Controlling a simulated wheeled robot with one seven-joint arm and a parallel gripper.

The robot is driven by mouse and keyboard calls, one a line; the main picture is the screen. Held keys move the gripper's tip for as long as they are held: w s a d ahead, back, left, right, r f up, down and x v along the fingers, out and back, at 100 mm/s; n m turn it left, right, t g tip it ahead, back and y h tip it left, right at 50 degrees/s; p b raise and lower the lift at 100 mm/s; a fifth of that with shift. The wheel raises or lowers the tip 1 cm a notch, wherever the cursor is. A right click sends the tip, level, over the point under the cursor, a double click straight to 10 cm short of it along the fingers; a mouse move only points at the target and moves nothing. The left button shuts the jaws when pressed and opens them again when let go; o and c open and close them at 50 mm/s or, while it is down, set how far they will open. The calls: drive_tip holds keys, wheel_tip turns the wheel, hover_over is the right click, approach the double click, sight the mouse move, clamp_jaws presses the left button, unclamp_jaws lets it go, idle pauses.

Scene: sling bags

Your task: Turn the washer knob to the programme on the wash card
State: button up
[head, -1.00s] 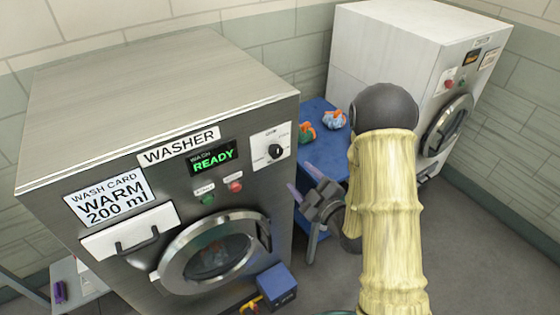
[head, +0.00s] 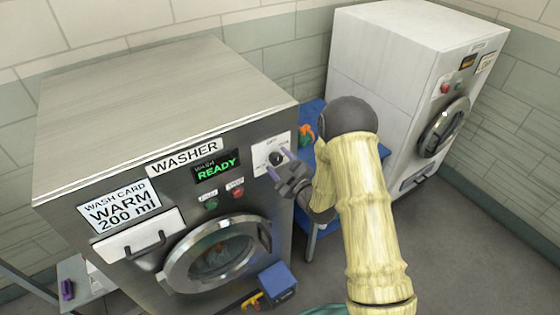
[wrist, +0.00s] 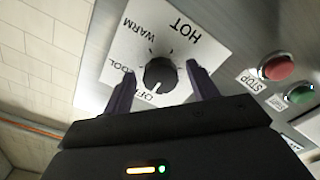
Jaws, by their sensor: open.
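The washer (head: 150,110) is a steel front loader on the left of the head view. Its wash card (head: 122,207) reads "WARM 200 ml". The black round knob (wrist: 160,75) sits on a white dial plate (wrist: 125,45) marked OFF, COOL, WARM and HOT. Its white mark points towards OFF. In the head view the knob (head: 276,158) is partly behind my fingers. My gripper (head: 279,164) is open in front of the dial. In the wrist view its dark fingers (wrist: 160,70) stand on either side of the knob; whether they touch it is unclear.
A red STOP button (wrist: 278,66) and a green button (wrist: 300,93) sit beside the dial. The display (head: 217,166) reads "READY". A blue table (head: 312,116) and a white machine (head: 395,90) stand to the right. A blue box (head: 277,282) is below the washer door.

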drive_tip(key=c, duration=1)
